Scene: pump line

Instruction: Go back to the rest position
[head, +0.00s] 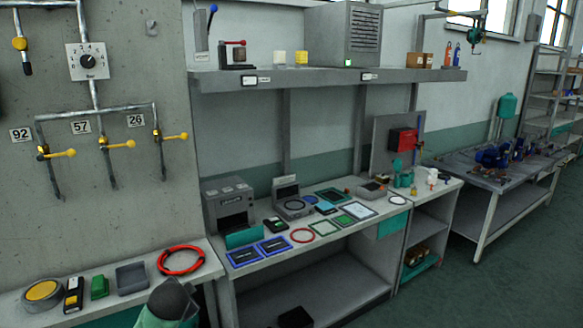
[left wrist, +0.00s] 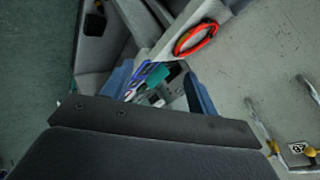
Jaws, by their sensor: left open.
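In the left wrist view my left gripper (left wrist: 158,92) is open, with its two blue fingers spread apart and nothing between them. Beyond the fingers, the workbench shows at a distance, with small items and a red cable ring (left wrist: 196,39) on the neighbouring bench. In the head view, only a grey and green part of my arm shows at the bottom edge; its gripper cannot be made out there. My right gripper is in neither view.
A low bench (head: 205,262) with a red cable ring (head: 181,260) stands at left. The workbench (head: 255,285) holds several devices and mats, under a wall shelf (head: 300,80). Pipes with yellow valve handles (head: 120,145) are on the concrete wall. The green floor (head: 430,285) is clear at right.

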